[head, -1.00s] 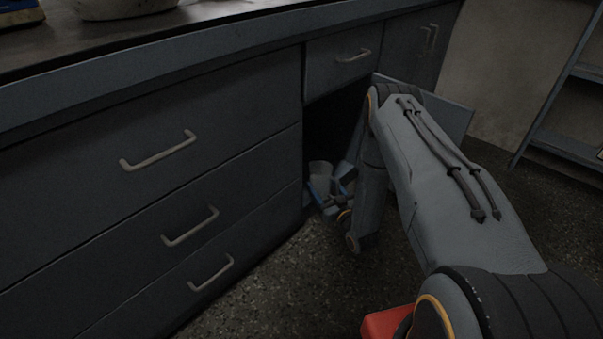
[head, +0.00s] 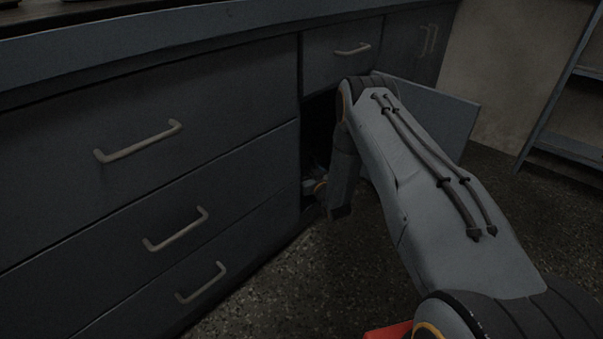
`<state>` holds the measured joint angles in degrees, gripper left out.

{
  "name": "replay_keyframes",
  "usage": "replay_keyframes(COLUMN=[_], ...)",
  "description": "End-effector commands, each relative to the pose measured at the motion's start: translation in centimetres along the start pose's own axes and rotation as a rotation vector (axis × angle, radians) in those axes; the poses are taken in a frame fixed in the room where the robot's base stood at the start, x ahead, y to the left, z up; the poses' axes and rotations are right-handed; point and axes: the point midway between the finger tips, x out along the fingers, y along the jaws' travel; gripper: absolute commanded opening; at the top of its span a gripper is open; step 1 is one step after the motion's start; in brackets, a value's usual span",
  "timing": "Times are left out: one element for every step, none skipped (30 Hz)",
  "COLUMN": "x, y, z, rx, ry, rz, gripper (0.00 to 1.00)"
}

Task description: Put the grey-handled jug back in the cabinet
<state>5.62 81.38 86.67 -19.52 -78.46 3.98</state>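The cabinet (head: 318,130) stands open below a small drawer, and its inside is very dark. Its door (head: 445,118) is swung out to the right, partly behind my arm. The grey-handled jug cannot be seen in this view.
A bank of drawers with bar handles (head: 175,230) fills the left, right beside the opening. The small drawer (head: 342,50) above the opening is shut. A worktop (head: 150,22) runs over the top. Open shelving (head: 570,145) stands at the far right.

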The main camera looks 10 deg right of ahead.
Motion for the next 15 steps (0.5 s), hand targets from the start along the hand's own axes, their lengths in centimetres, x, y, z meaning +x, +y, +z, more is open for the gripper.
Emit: replay_keyframes(x=[0.7, 0.9, 0.7, 0.7, 0.7, 0.8, 0.8, 0.8, 0.8, 0.8, 0.8, 0.7, 0.7, 0.7, 0.7], y=[0.0, 0.0, 0.0, 0.0, 0.0, 0.0, 0.0, 0.0, 0.0, 0.0, 0.0, 0.0, 0.0, 0.0, 0.0], z=[0.0, 0.1, 0.7, 1.0, 1.4, 1.8, 2.0, 2.4, 2.9, 3.2, 3.4, 3.5, 3.5, 3.5, 3.5], rx=[-0.001, -0.001, 0.0, 0.0, 0.0, 0.0, 0.0, 0.0, 0.0, 0.0, 0.0, 0.0, 0.0, 0.0, 0.0], ry=[0.004, 0.004, 0.001, 0.001, 0.001, 0.001, 0.001, 0.001, 0.001, 0.001, 0.001, 0.001, 0.002, 0.002, 0.002], rz=[-0.001, -0.001, 0.0, 0.0, 0.0, 0.0, 0.0, 0.0, 0.0, 0.0, 0.0, 0.0, 0.0, 0.0, 0.0], gripper=[0.28, 0.28, 0.28, 0.28, 0.28, 0.28, 0.28, 0.28, 0.28, 0.28, 0.28, 0.28, 0.28, 0.28, 0.28])
